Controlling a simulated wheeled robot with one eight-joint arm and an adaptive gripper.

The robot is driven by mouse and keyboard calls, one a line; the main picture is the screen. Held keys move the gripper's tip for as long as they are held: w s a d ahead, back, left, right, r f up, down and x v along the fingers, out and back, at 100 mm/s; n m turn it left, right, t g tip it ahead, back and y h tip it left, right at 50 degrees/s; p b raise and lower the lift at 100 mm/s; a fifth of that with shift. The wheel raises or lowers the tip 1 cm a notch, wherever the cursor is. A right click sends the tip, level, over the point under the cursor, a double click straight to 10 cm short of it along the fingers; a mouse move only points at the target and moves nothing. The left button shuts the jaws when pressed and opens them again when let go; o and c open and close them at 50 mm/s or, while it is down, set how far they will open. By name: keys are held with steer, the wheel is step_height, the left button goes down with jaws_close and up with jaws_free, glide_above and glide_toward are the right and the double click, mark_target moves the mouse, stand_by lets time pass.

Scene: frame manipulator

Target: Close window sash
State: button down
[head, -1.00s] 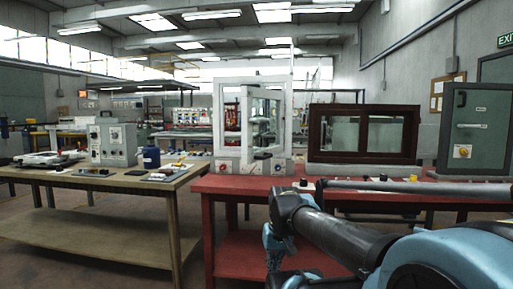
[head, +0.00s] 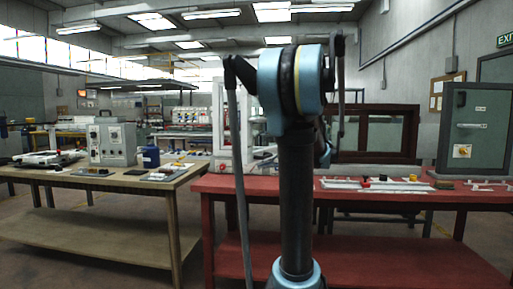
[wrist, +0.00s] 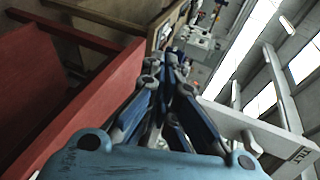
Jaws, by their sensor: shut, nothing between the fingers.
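The white window frame (head: 218,130) stands on the red bench in the head view. My raised arm hides most of it, including the sash. A strip of its white base shows left of my arm. My gripper (wrist: 174,62) is shut and empty, with no clear contact on the white part. In the head view my gripper is hidden behind my arm.
The red bench (head: 246,187) also bears a dark brown window (head: 403,112), a grey-green door panel (head: 476,112) and a white rail with small knobs (head: 375,185). A wooden table (head: 100,182) with a grey instrument box (head: 112,143) stands left. A floor gap separates the benches.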

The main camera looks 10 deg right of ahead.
steer(key=w+d+r+m+t+y, duration=0.15)
steer(key=w+d+r+t, duration=0.35)
steer(key=d, duration=0.5)
steer(key=g, duration=0.1)
glide_toward(251, 143)
steer(key=x, duration=0.5)
steer(key=shift+w+a, duration=0.1)
steer(key=shift+w, duration=0.35)
steer(key=shift+w+a, duration=0.35)
steer(key=shift+a, duration=0.1)
steer(key=shift+w, duration=0.1)
